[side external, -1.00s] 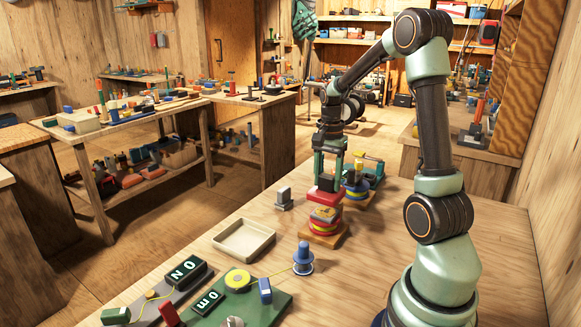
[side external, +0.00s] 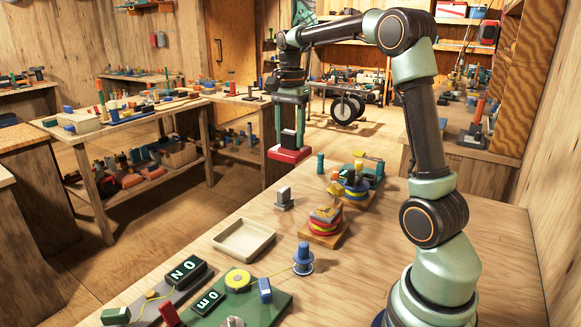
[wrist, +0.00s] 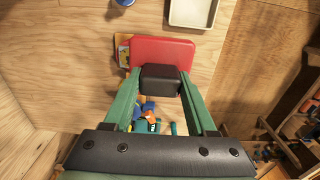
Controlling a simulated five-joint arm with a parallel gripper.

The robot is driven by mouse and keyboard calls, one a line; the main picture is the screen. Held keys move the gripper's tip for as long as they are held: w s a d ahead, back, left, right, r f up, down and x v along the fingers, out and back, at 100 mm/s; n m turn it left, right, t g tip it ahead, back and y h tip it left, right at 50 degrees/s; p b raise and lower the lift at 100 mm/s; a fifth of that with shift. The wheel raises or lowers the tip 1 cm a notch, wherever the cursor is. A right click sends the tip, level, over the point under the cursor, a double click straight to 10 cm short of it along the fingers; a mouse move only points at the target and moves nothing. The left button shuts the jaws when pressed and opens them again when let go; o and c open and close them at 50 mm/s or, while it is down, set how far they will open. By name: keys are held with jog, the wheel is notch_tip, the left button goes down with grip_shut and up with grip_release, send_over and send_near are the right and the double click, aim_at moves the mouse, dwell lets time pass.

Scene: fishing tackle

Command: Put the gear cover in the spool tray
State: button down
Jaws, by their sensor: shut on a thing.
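My gripper (side external: 289,128) is shut on the black block-shaped knob of the gear cover (side external: 290,154), a flat red plate. It holds the cover level, high above the back left edge of the bench. In the wrist view the red plate (wrist: 160,48) shows beyond the fingers, with the knob (wrist: 159,80) between them. The spool tray (side external: 244,239), a shallow, empty cream tray, stands on the bench, below and to the left of the cover in the side view. Part of the tray (wrist: 192,12) shows at the top of the wrist view.
A stack of red and yellow pieces on a wooden base (side external: 325,222) stands right of the tray. A small grey block (side external: 284,198) stands behind the tray. A blue spool (side external: 303,260) and a green board (side external: 262,305) are in front.

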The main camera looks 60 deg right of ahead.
jog(key=w+a+f, duration=0.3)
jog(key=w+a, duration=0.5)
jog(key=a, duration=0.2)
send_over(244, 241)
jog(key=shift+f, duration=10.2)
jog(key=shift+f, duration=0.15)
jog(key=shift+c, duration=1)
grip_release()
